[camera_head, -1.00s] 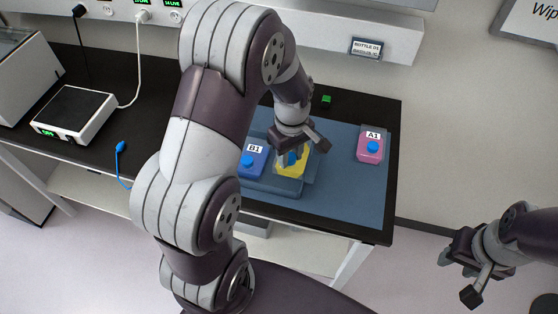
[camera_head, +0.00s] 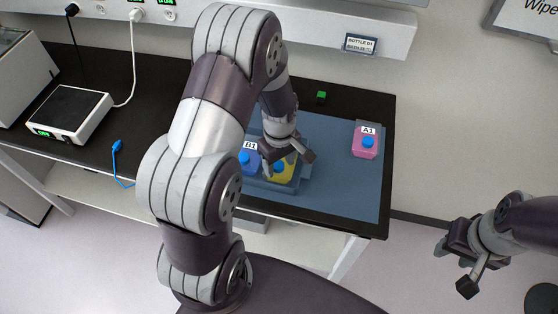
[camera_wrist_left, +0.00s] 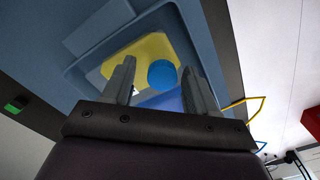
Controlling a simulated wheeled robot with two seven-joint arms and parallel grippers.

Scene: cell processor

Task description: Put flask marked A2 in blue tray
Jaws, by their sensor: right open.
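A yellow flask (camera_head: 287,173) with a blue cap stands in the blue tray (camera_head: 262,186), beside a blue flask marked B1 (camera_head: 249,160). No marking on the yellow flask is readable. The left wrist view shows the yellow flask (camera_wrist_left: 142,52), its round blue cap (camera_wrist_left: 162,74) and the tray rim (camera_wrist_left: 90,32). My left gripper (camera_head: 287,163) is over the yellow flask. Its fingers (camera_wrist_left: 160,82) are open, one on each side of the cap, with visible gaps. My right gripper (camera_head: 454,268) is open and empty, off to the right of the table.
A pink flask marked A1 (camera_head: 365,144) stands on the blue mat (camera_head: 345,190) at the right. A small green block (camera_head: 321,97) lies near the back edge. A white scale (camera_head: 72,112) is at the left. The mat's right front is clear.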

